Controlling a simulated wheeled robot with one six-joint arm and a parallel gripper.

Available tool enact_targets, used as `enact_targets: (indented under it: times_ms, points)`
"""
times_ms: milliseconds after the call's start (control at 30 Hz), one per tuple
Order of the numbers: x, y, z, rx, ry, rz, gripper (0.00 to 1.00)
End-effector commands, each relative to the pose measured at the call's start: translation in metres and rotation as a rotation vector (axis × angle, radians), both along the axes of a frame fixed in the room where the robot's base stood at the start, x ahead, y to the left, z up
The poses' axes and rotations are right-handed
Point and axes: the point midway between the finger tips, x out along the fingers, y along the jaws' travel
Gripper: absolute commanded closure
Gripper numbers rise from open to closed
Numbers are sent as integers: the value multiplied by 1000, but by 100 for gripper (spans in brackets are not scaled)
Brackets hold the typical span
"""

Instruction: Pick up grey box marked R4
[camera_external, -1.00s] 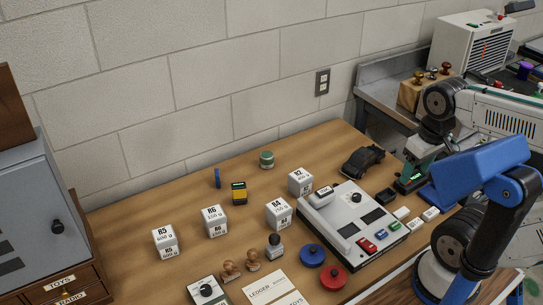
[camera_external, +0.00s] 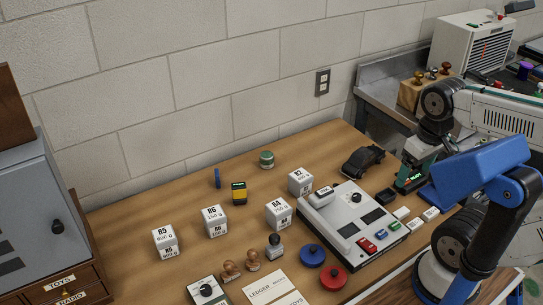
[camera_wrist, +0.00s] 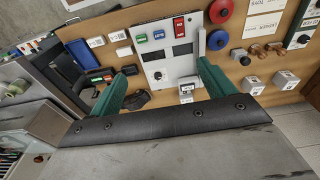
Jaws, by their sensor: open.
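The grey box marked R4 (camera_external: 279,214) stands upright on the wooden table, left of the pale console. In the wrist view, a grey box right of the console (camera_wrist: 254,86) appears to be R4, though its label is too small to read. My gripper (camera_external: 409,182) is at the right of the table, beyond the console and well away from R4. The wrist view shows the green fingers of my gripper (camera_wrist: 165,66) spread apart with nothing held between them.
Similar boxes R2 (camera_external: 300,182), R6 (camera_external: 214,221) and R5 (camera_external: 165,242) stand nearby. The console (camera_external: 355,222) lies between my gripper and R4. A dark stamp (camera_external: 274,246) stands just in front of R4. A black toy car (camera_external: 363,161) sits near the back right.

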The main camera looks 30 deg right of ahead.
Motion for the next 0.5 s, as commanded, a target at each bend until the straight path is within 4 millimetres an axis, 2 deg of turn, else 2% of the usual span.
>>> enact_targets:
  times_ms: [167,367,500]
  points:
    - [16,13,-19,-6,125,66,18]
    - [64,41,-43,-22,236,139,18]
    - [103,66,-68,-36,278,166,18]
